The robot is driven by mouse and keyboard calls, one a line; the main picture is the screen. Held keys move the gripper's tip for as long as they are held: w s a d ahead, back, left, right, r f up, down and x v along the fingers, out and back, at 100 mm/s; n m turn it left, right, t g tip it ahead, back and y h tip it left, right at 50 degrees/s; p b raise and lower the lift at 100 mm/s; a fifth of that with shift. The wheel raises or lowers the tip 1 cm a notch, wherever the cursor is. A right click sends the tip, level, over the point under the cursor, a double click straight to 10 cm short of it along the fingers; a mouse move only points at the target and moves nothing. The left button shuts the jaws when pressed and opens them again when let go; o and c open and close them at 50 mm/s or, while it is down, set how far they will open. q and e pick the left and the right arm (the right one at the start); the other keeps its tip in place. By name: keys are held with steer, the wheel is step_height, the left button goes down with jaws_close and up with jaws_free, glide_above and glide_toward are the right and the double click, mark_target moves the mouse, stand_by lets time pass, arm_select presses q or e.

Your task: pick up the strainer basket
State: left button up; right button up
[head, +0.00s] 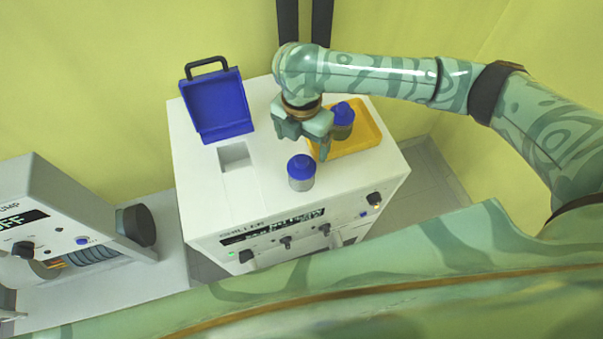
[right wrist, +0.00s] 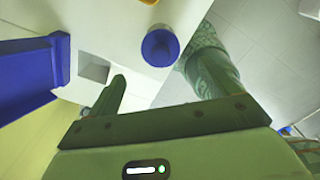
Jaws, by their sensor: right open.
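Two short cylinders with blue caps are on the white chiller box; I cannot tell for sure which is the strainer basket. One cylinder (head: 301,172), with a clear grey body, stands upright on the bare top near the front edge. It also shows in the right wrist view (right wrist: 160,47). The other cylinder (head: 342,120), with a darker body, stands in the yellow tray (head: 372,143). My right gripper (head: 305,143) is open and empty, above the top, just behind the front cylinder and left of the tray. My left gripper is not in view.
The chiller (head: 205,205) has a square opening (head: 236,156) in its top, with a raised blue lid (head: 217,105) behind it. The lid also stands at left in the right wrist view (right wrist: 30,75). A pump unit (head: 65,225) stands at the left.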

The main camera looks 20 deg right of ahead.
mark_target(302, 159)
step_height(302, 159, down, 10)
steer(key=shift+s+f+b, duration=0.1)
steer(key=shift+b, duration=1.15)
steer(key=c, duration=1.2)
